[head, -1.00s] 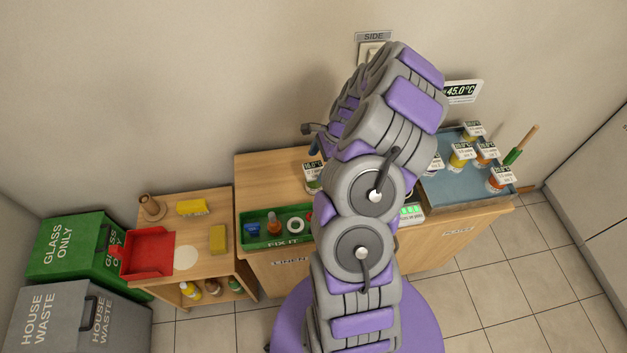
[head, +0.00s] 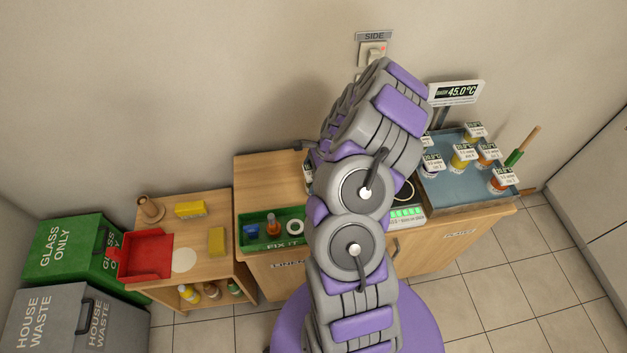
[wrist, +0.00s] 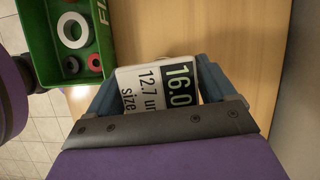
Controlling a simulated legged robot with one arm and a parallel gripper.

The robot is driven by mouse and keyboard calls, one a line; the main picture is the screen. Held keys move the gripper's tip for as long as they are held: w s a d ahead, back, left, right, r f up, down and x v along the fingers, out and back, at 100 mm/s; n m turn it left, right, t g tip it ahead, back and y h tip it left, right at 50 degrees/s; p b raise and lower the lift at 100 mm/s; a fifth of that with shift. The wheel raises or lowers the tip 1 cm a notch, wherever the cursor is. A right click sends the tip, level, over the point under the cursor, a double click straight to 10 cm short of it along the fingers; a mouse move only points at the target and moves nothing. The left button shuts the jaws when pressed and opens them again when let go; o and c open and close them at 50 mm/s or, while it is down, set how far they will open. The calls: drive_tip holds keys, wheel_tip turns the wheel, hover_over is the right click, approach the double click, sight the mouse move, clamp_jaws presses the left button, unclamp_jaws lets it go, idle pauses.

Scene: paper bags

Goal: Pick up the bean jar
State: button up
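A jar with a white label card (wrist: 150,88) reading 16.0 and "12.7 um size" sits between the two blue fingers of my gripper (wrist: 160,75) in the wrist view. The fingers are spread on either side of the card. The card hides the jar's body, and I see no clear grip on it. In the head view only a sliver of this jar (head: 307,172) shows beside my arm, on the wooden counter, and my gripper is hidden. I cannot read "bean" on any label.
A green FIX IT tray (head: 281,242) with small parts stands left of the jar; it also shows in the wrist view (wrist: 98,65). A blue-grey tray (head: 445,190) with several labelled jars (head: 462,158) is at the right. A display reading 45.0°C (head: 456,92) stands behind.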

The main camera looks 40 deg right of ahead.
drive_tip(key=shift+d+f, duration=0.1)
drive_tip(key=shift+d, duration=0.2)
drive_tip(key=c, duration=0.4)
drive_tip(key=shift+a, duration=0.2)
drive_tip(key=c, duration=0.7)
drive_tip(key=shift+c, duration=0.2)
